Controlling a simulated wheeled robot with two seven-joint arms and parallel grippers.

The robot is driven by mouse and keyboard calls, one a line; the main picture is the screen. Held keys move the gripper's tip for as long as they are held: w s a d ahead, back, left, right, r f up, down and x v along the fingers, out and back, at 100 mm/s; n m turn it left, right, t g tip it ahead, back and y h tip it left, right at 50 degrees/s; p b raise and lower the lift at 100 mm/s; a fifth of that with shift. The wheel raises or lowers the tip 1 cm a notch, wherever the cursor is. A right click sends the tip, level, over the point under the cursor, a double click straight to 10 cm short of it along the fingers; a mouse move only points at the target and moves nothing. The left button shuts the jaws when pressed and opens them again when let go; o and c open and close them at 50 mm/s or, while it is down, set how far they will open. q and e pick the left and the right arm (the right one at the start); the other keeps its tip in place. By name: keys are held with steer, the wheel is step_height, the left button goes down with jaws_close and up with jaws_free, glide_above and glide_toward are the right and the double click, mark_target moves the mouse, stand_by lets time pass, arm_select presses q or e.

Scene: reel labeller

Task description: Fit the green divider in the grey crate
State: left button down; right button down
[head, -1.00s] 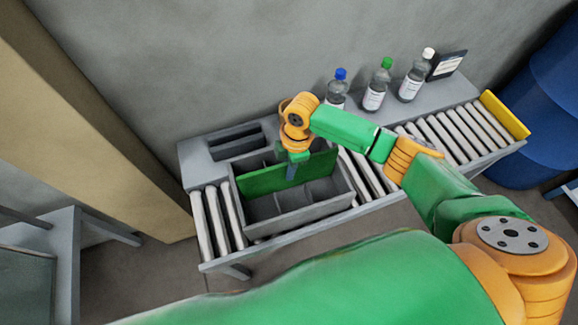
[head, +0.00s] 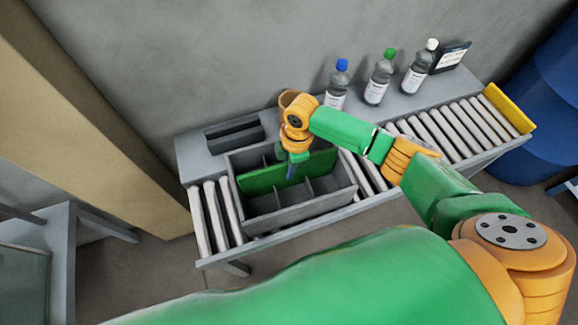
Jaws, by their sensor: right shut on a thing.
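The grey crate (head: 300,214) stands on the roller conveyor and has several compartments made by grey partitions. The green divider (head: 262,180) stands upright, lengthwise inside the crate, about midway between its long walls. Its top edge shows near rim height; its lower edge is hidden, so I cannot tell how deep it sits. My right gripper (head: 291,172) is shut on the divider from above, near the middle of its length. My left gripper is not in view; a large green arm link of mine fills the bottom of the picture.
A grey slotted holder (head: 234,136) sits on the shelf behind the crate. Bottles with blue (head: 337,88), green (head: 379,80) and white (head: 419,66) caps and a dark label box (head: 451,56) stand farther right. A yellow end stop (head: 507,108) closes the conveyor. Rollers left of the crate are bare.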

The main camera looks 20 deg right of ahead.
steer(key=c, duration=0.8)
jaws_free()
steer(key=r, duration=0.7)
steer(key=shift+d+r+p, duration=0.1)
steer(key=shift+d+p, duration=0.3)
